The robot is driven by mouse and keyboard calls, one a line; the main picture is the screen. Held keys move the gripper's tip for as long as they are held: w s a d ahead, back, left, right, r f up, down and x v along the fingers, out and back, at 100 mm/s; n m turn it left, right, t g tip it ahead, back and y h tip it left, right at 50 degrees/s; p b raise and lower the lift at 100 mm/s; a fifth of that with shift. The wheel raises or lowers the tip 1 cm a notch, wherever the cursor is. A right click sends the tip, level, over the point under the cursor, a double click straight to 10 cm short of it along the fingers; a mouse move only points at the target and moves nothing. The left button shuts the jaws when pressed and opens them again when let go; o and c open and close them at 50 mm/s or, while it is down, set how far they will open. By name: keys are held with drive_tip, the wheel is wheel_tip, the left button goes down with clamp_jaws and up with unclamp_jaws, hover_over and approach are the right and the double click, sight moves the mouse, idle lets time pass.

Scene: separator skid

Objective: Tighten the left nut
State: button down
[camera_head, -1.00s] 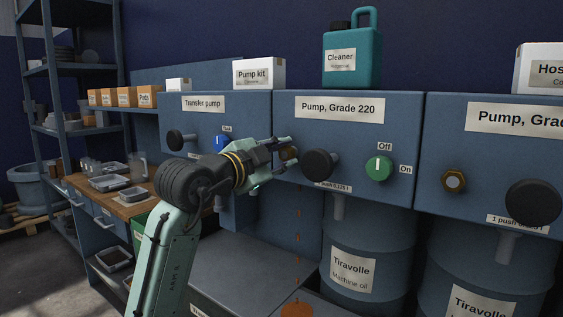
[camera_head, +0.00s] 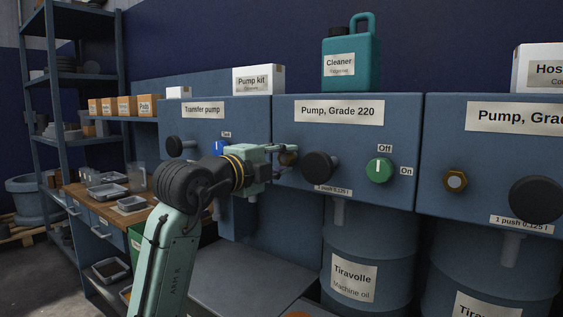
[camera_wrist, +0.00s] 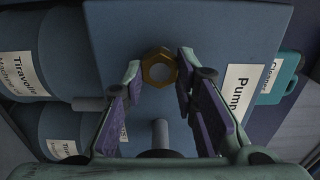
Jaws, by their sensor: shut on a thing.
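The left nut (camera_head: 288,159) is on the front of the box labelled "Pump, Grade 220" (camera_head: 340,111), left of a black knob. It is mostly hidden by my gripper (camera_head: 284,156) in the head view. In the wrist view the brass hex nut (camera_wrist: 158,67) sits between the two fingertips of my gripper (camera_wrist: 159,66), which are shut on its sides. A second brass nut (camera_head: 455,181) is on the box to the right, apart from my gripper.
Beside the left nut are the black knob (camera_head: 319,166) and a green switch (camera_head: 379,170) marked Off and On. A blue switch (camera_head: 219,148) is on the transfer pump box, behind my wrist. An oil drum (camera_head: 368,260) stands below. An orange patch (camera_head: 298,314) shows at the bottom edge.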

idle(0.4)
drive_tip(key=c, duration=1.3)
unclamp_jaws()
drive_tip(key=v, duration=1.2)
